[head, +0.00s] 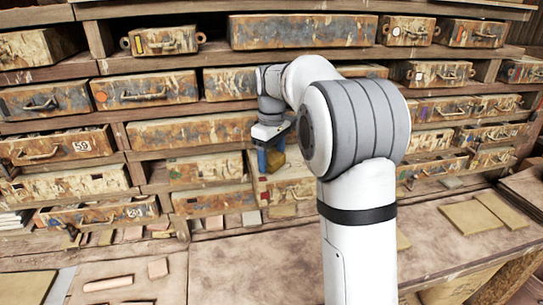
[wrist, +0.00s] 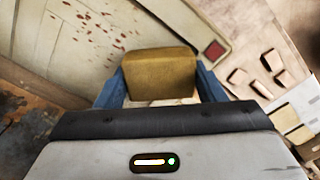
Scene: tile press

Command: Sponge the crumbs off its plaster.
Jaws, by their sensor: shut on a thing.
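My gripper (head: 268,158) points down over a pulled-out drawer (head: 290,190) in the middle of the rack. In the wrist view its blue fingers are shut on a yellow-brown sponge (wrist: 160,72), one finger at each side. A red square tag (wrist: 213,49) sits on the frame's edge. I cannot tell whether the sponge touches the plaster.
Worn drawers (head: 145,90) fill the rack around the arm. Below, a workbench (head: 235,270) has bare room left of my arm. Flat tan slabs (head: 470,217) lie at the right. Small loose blocks (wrist: 272,60) lie right of the drawer in the wrist view.

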